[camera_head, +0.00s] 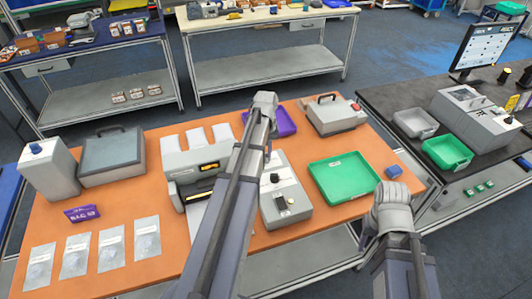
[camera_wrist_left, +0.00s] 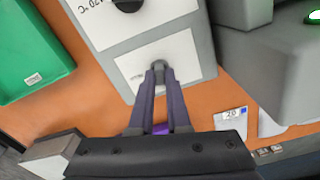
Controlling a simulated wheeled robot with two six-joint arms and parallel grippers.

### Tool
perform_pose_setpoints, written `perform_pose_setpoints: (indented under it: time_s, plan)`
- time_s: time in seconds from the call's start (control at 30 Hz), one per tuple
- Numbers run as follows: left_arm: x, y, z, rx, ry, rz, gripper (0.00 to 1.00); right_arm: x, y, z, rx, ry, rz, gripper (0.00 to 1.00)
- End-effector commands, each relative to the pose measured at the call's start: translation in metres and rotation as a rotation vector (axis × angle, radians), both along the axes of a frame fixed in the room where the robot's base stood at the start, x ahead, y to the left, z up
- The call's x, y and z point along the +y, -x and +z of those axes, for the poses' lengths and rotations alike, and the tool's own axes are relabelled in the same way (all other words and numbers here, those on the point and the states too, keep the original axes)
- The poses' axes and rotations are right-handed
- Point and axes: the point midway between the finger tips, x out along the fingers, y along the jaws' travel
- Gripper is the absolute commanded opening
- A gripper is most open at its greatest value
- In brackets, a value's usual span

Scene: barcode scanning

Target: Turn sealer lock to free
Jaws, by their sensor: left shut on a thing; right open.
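The grey sealer box (camera_head: 283,195) stands on the orange table, partly behind my left arm. In the left wrist view its top shows white panels (camera_wrist_left: 185,62), a small grey lock knob (camera_wrist_left: 160,66) and a dark round knob. My left gripper (camera_wrist_left: 162,70) is shut on the lock knob, with both fingertips close around it. The lettering beside it is too small to read. In the head view my left arm hides this contact. My right gripper (camera_head: 391,205) is open at the table's right front edge, apart from the sealer; its fingers are hard to make out.
A green tray (camera_head: 345,171) lies right of the sealer and a purple tray (camera_head: 284,122) behind it. A printer-like machine (camera_head: 187,166) stands close on its left. Several clear pouches (camera_head: 112,244) lie at the left front. A side bench (camera_head: 395,95) stands at right.

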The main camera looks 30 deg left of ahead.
Motion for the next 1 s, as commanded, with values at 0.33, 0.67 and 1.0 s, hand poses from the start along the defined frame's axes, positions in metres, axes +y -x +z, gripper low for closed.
perform_pose_setpoints:
  time_s: [0.33, 0.67, 1.0]
  plan:
    - [0.0, 0.0, 0.0, 0.0, 0.0, 0.211, 0.0, 0.0, 0.0, 0.0, 0.0, 0.0, 0.0, 0.5]
    - [0.0001, 0.0001, 0.0, 0.0, 0.0, 0.292, 0.0, 0.0, 0.0, 0.0, 0.0, 0.0, 0.0, 0.5]
    - [0.0001, 0.0001, 0.0, 0.0, 0.0, 0.301, 0.0, 0.0, 0.0, 0.0, 0.0, 0.0, 0.0, 0.5]
